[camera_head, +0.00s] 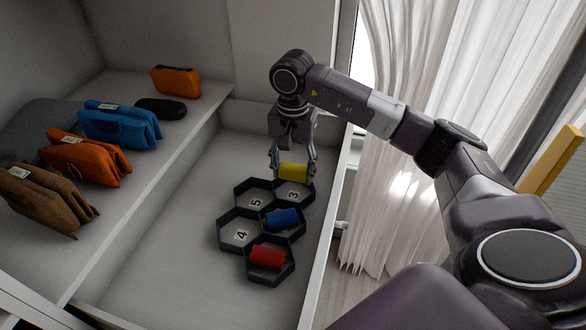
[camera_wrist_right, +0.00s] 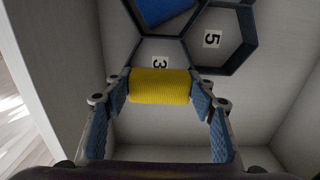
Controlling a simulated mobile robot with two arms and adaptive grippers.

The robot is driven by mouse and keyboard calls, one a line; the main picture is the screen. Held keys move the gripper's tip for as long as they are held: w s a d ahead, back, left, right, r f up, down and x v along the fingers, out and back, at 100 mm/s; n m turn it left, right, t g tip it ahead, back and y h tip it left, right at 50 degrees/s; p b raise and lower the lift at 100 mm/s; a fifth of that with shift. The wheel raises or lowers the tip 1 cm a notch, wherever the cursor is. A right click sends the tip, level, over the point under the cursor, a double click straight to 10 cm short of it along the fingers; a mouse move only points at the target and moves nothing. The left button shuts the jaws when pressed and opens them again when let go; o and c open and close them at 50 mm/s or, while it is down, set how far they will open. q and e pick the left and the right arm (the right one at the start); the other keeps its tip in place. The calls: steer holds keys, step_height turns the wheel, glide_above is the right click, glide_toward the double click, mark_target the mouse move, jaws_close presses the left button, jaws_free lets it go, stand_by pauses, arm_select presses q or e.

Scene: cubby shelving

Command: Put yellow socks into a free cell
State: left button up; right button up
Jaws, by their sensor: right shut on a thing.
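My right gripper (camera_head: 293,172) is shut on the rolled yellow socks (camera_head: 293,171), which also show between its two fingers in the right wrist view (camera_wrist_right: 160,86). They are held at the far end of the dark hexagonal cell organizer (camera_head: 222,239), by the cell marked 3 (camera_head: 294,194). Whether they touch it I cannot tell. Cells 5 (camera_head: 256,202) and 4 (camera_head: 241,235) look empty. Cell 3 shows bare floor and its number. The blue socks (camera_head: 283,219) and the red socks (camera_head: 267,257) each sit in a cell. My left gripper is not in view.
The organizer lies in a light grey drawer-like compartment (camera_head: 165,235) with raised walls. On the ledge at left stand folded brown (camera_head: 45,197), orange (camera_head: 86,157) and blue (camera_head: 119,124) items, a black case (camera_head: 161,108) and an orange pouch (camera_head: 176,81). White curtains (camera_head: 420,60) hang at right.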

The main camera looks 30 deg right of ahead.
steer(key=shift+f+b, duration=1.1)
steer(key=shift+f, duration=0.7)
steer(key=o, duration=1)
step_height(320, 180, up, 12)
steer(key=shift+f, duration=0.1)
